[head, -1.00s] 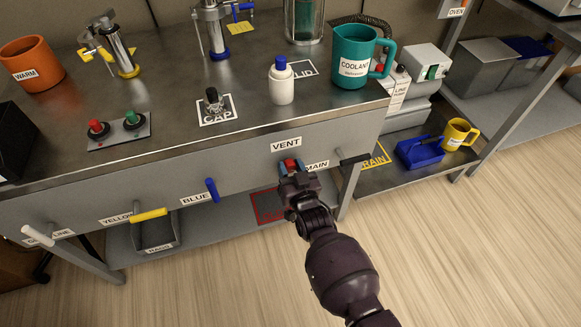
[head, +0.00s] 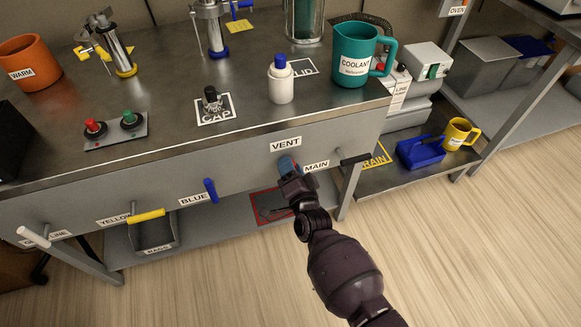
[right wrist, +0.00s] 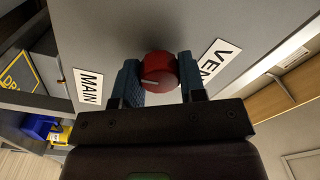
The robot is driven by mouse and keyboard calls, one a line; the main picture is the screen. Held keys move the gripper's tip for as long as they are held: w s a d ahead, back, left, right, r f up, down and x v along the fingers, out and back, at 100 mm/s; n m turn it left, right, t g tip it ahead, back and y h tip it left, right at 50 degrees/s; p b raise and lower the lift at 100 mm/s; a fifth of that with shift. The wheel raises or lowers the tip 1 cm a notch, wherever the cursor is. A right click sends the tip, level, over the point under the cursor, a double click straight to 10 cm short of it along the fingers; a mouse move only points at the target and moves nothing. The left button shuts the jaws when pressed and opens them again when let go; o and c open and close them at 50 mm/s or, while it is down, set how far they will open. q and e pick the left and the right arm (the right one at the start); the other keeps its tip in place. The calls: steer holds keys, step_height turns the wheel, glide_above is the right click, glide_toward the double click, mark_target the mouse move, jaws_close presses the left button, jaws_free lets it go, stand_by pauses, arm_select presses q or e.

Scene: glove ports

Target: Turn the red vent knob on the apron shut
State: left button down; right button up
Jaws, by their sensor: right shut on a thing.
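The red vent knob (right wrist: 158,70) is on the grey apron (head: 245,165) under the VENT label (head: 285,143). In the right wrist view it is round with a white pointer line, and it sits between the two blue-grey fingers. My right gripper (head: 288,166) is shut on the knob, one finger on each side, and it shows in the right wrist view too (right wrist: 160,82). In the head view a finger hides most of the knob. My left gripper is not in view.
A MAIN label (head: 316,166) is right of the knob, with a dark handle (head: 354,160) beyond it. A blue handle (head: 210,190) and a yellow handle (head: 147,215) are further left. A white bottle (head: 281,82) and a teal coolant jug (head: 354,58) stand on the bench above.

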steer(key=shift+m, duration=0.5)
steer(key=o, duration=0.9)
steer(key=shift+a, duration=0.1)
steer(key=shift+s, duration=0.1)
